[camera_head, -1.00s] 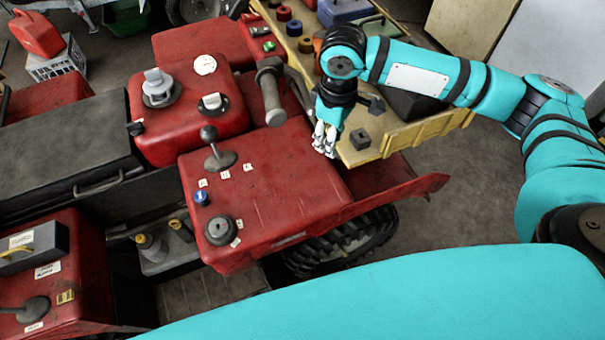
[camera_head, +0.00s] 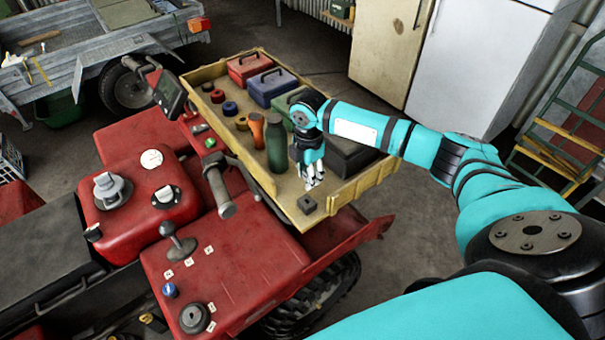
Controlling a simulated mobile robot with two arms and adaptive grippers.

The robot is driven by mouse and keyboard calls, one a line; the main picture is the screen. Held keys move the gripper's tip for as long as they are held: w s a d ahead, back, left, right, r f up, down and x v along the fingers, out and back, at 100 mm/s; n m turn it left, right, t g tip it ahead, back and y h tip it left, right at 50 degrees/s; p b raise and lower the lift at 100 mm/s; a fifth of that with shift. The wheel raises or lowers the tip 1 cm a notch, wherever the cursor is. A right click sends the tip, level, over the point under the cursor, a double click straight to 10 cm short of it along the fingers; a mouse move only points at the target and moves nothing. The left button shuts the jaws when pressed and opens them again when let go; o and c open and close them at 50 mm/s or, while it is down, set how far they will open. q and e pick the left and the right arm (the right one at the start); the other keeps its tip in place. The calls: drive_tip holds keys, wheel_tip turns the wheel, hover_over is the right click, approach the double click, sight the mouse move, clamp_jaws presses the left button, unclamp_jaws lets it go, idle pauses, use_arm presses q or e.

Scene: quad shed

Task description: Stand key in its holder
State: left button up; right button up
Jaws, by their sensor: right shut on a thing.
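My right gripper (camera_head: 313,184) points down over the near right part of a yellow tray (camera_head: 357,191). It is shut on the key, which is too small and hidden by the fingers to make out. A small dark square block with a round hole in its top, which looks like the holder (camera_head: 308,204), sits at the tray's near corner. The fingertips are just behind it in the picture; I cannot tell how high they are above the tray. My left gripper is not in view.
A green bottle (camera_head: 276,147) and an orange flared object (camera_head: 257,131) stand left of my right gripper. A black case (camera_head: 350,157) lies to its right. Red, blue and green boxes line the tray's back. The red quad's body (camera_head: 220,265) is in front.

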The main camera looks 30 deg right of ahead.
sight(307, 195)
drive_tip(key=shift+f+b, duration=0.85)
drive_tip(key=shift+f, duration=0.45)
wheel_tip(307, 195, down, 3)
drive_tip(key=b, duration=0.3)
drive_tip(key=shift+f, duration=0.1)
drive_tip(key=shift+f, duration=0.15)
drive_tip(key=shift+f+b, duration=0.65)
drive_tip(key=shift+f, duration=0.9)
drive_tip(key=o, duration=1)
wheel_tip(307, 195, up, 12)
